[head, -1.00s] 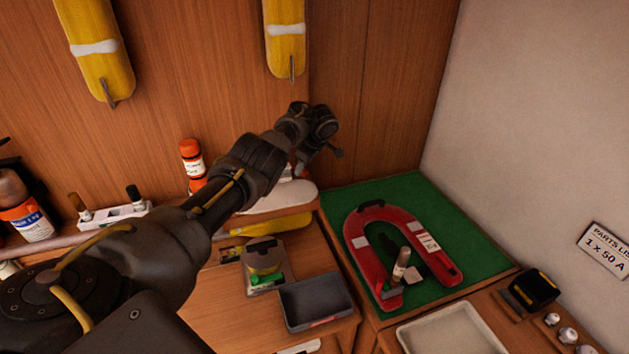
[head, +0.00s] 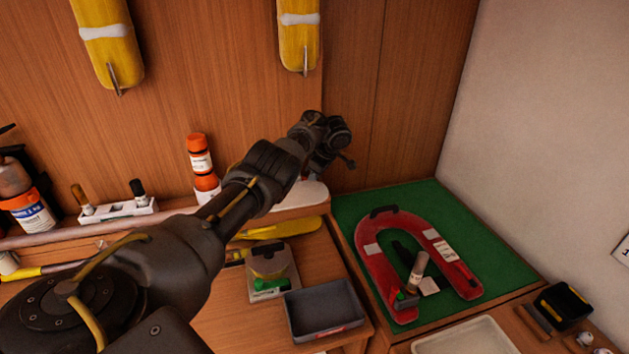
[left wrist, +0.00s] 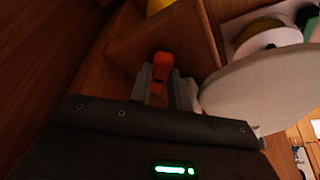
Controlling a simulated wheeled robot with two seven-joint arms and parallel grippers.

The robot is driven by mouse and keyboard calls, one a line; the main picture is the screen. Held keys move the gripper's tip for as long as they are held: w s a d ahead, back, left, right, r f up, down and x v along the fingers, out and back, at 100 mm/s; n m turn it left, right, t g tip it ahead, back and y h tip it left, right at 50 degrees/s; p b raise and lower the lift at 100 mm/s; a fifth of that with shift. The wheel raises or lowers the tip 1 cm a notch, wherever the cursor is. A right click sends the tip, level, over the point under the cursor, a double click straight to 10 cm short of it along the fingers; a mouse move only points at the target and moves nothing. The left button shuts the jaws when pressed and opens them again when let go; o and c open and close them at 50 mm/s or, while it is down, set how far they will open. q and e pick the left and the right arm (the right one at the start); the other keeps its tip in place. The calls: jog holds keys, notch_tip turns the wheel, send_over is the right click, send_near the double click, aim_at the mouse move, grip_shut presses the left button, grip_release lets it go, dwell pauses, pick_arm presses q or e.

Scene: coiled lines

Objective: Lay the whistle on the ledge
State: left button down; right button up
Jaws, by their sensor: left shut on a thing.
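The whistle (left wrist: 163,66) is a small orange piece in the left wrist view, partly covered by the fingers. My left gripper (left wrist: 165,88) is shut on it, with one grey finger on each side. In the head view my left arm reaches across to the wooden back wall, and my left gripper (head: 322,158) is near the ledge's right end; the whistle is hidden there. The ledge (head: 170,226) runs along the back wall, partly behind my arm. My right gripper is out of view.
An orange-capped bottle (head: 201,165) and a white marker holder (head: 118,209) stand along the ledge. A pale rounded object (left wrist: 262,88) is close to the right finger. Below are a grey tray (head: 325,308) and a red horseshoe-shaped float (head: 377,262) on green mat.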

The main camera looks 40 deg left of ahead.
pick_arm(q)
jog(key=shift+f, duration=0.2)
jog(key=c, duration=1.6)
grip_release()
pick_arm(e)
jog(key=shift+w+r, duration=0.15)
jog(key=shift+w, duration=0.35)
pick_arm(q)
jog(key=shift+r, duration=0.15)
jog(key=b+v, duration=0.2)
jog(key=v, duration=1)
jog(key=shift+a, duration=0.1)
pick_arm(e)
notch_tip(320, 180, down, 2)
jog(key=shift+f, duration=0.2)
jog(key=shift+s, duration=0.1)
